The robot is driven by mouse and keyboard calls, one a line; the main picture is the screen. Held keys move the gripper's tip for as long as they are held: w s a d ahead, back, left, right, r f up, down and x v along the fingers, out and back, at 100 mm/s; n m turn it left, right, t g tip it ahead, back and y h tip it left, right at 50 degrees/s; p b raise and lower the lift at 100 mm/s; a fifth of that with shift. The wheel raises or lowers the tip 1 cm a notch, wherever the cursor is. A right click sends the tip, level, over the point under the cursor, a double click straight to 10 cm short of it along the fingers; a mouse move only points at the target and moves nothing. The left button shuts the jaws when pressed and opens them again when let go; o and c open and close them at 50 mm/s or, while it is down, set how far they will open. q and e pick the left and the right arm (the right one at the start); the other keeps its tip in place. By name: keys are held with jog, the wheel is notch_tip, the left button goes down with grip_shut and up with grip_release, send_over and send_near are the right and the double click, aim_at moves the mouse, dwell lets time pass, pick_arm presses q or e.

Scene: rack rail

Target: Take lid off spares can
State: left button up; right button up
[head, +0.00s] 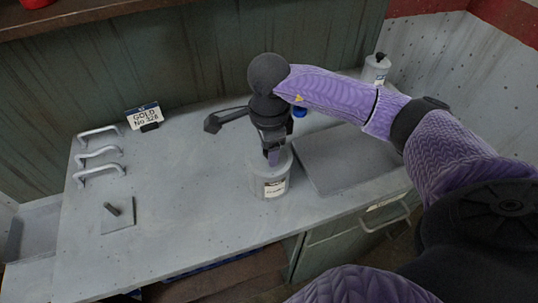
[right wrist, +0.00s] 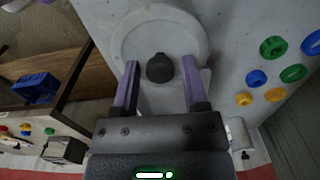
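The spares can (head: 271,184) is a pale grey can with a white label, standing upright on the grey bench. Its lid (right wrist: 194,40) is a pale round disc with a dark knob (right wrist: 160,67) in the middle, seen in the right wrist view. My right gripper (right wrist: 158,72) points down over the can. Its two purple fingers are apart, one on each side of the knob, with a gap visible on both sides. In the head view the gripper (head: 273,158) hides much of the lid. My left gripper is not in view.
A grey panel (head: 345,160) lies right of the can. A bottle (head: 376,69) stands behind it. A dark tool (head: 226,118), a sign (head: 144,114), several metal handles (head: 98,154) and a small plate (head: 118,217) lie left. Bench between plate and can is clear.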

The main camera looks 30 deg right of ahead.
grip_shut()
